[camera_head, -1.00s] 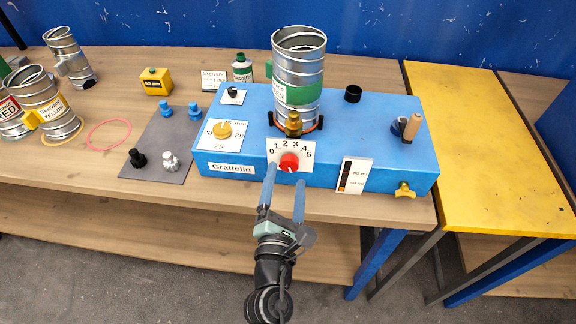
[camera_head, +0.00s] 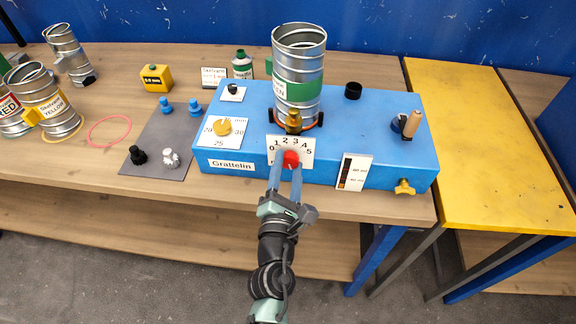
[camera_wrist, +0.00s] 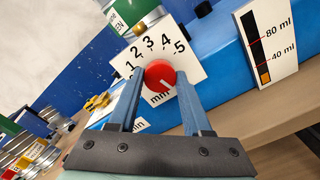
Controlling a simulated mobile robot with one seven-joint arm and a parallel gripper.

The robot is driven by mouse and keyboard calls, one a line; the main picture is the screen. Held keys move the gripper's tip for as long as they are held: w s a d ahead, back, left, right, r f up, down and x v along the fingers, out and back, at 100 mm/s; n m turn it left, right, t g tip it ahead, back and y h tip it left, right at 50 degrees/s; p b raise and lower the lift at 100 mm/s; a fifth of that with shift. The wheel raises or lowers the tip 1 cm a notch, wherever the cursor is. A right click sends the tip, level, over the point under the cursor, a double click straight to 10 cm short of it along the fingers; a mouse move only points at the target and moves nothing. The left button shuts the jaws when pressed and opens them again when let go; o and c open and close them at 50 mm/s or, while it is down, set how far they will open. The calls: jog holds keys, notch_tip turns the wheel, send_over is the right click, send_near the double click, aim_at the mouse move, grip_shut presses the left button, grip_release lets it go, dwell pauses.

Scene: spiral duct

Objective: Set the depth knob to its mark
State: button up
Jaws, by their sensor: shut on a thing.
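The red depth knob (camera_head: 291,159) sits on a white dial plate (camera_head: 277,142) numbered from 0 to 5 on the front of the blue machine (camera_head: 340,178). It also shows in the wrist view as a red knob (camera_wrist: 160,76), with the letters "mm" on the plate below it. My gripper (camera_head: 285,167) is at the knob, one blue finger on each side, shut on it. In the wrist view my gripper (camera_wrist: 158,88) has its fingertips at the knob's two sides. I cannot tell exactly where the knob points; no separate target mark is clear.
A silver duct (camera_head: 299,65) with a green band stands on the machine behind the knob. A yellow dial (camera_head: 222,128) is to the left, a level gauge (camera_head: 354,172) to the right. A yellow table (camera_head: 480,150) stands at the right.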

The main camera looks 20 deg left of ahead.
grip_shut()
jog(key=shift+m, duration=0.3)
